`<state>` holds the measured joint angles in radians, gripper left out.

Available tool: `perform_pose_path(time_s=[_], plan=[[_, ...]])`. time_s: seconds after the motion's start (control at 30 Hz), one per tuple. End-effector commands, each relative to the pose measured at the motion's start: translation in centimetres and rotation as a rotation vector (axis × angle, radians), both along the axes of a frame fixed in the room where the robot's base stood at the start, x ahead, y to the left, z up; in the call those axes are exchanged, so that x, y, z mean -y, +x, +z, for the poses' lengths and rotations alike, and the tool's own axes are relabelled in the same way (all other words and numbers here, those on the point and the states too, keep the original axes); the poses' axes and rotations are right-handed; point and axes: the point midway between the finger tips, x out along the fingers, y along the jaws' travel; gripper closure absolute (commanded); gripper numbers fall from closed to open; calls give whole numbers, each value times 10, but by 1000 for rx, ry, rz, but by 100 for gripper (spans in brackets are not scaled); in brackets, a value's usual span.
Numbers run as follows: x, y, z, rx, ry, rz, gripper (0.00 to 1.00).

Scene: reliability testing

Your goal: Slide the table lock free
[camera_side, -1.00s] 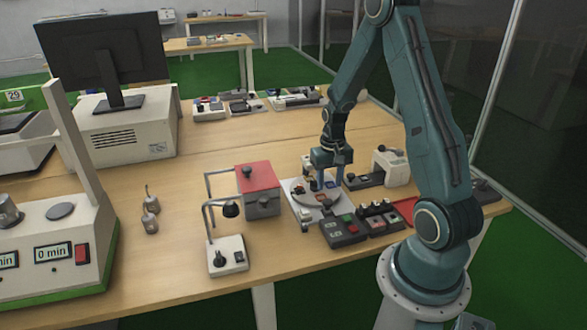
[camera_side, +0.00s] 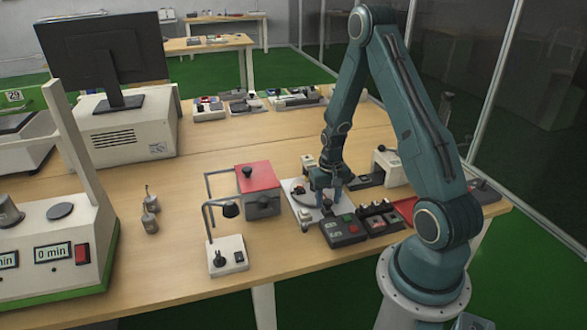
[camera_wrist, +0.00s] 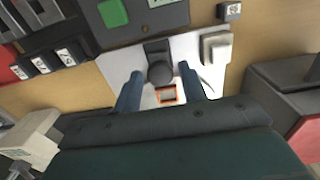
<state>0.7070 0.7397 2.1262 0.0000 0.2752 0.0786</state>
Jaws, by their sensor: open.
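A black sliding part with a round dark knob (camera_wrist: 160,73), which looks like the table lock, sits on a white plate (camera_wrist: 118,63) in the wrist view. My gripper (camera_wrist: 160,84) is open, with one blue finger on each side of the knob and visible gaps to it. A small orange-framed piece (camera_wrist: 167,95) lies just below the knob, also between the fingers. In the side view my gripper (camera_side: 328,203) is low over the white plate (camera_side: 299,205); the fingers hide much of what is on it, and contact is unclear.
A dark box with a green button (camera_side: 344,230) stands close in front of the plate. A red-lidded grey box (camera_side: 262,206) is to the left, near a small lamp-like stand (camera_side: 227,250). A white arched device (camera_side: 390,167) stands behind right.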

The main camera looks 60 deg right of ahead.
Motion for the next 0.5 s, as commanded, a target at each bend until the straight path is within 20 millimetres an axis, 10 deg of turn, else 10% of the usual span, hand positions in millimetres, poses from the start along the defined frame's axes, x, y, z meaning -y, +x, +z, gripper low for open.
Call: perform_pose_path(time_s=[0.5], plan=[[-1,-1,0,-1,1,0,82]])
